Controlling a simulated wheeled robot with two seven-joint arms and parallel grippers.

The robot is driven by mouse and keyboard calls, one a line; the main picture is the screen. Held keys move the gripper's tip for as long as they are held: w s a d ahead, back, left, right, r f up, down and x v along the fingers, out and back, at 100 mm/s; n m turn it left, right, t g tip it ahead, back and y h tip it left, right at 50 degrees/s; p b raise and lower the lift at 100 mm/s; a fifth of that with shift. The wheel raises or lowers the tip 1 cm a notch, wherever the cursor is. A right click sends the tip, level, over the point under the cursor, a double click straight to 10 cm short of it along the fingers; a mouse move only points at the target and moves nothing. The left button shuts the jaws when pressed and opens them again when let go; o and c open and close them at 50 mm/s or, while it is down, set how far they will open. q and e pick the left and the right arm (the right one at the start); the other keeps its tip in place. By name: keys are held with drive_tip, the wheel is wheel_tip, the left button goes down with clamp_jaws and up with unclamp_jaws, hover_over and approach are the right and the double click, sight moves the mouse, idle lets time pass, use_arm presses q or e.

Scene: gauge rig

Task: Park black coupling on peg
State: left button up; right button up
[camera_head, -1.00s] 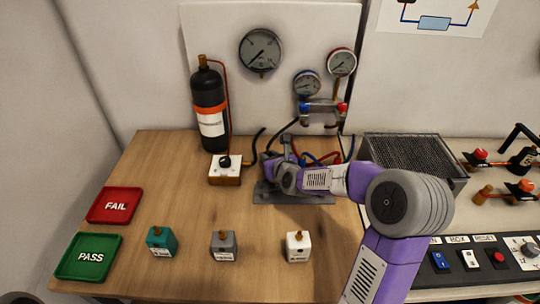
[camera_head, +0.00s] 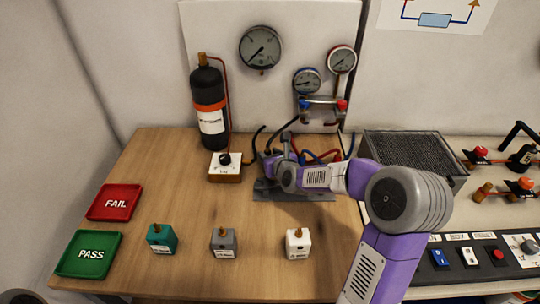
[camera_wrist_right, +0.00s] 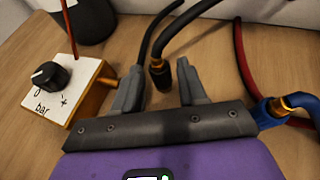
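The black coupling (camera_wrist_right: 158,73), a dark cylinder with a brass ring at the end of a black hose, shows in the right wrist view. It lies beyond and between the two fingertips of my right gripper (camera_wrist_right: 158,90). The fingers are apart, with bare tabletop between them, and do not visibly grip it. In the head view my right gripper (camera_head: 277,160) is low over the back of the table, near the grey plate (camera_head: 310,196). The coupling is too small to make out there, and I cannot tell which part is the peg.
A white-topped box with a black knob (camera_wrist_right: 48,75) stands close left of the right gripper. A blue coupling (camera_wrist_right: 272,110) and a red hose (camera_wrist_right: 243,60) lie close right. A black bottle (camera_head: 208,105) stands behind. Small blocks (camera_head: 223,243) and trays (camera_head: 115,202) occupy the front and left.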

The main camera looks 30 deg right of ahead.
drive_tip(key=o, duration=0.6)
drive_tip(key=shift+c, duration=0.2)
drive_tip(key=p+v, duration=0.1)
drive_tip(key=v, duration=0.5)
drive_tip(key=shift+s+r, duration=0.25)
drive_tip(key=shift+s, duration=0.05)
drive_tip(key=shift+s+a+p, duration=0.15)
drive_tip(key=shift+s+p, duration=0.15)
drive_tip(key=shift+s, duration=0.1)
drive_tip(key=shift+r, duration=0.1)
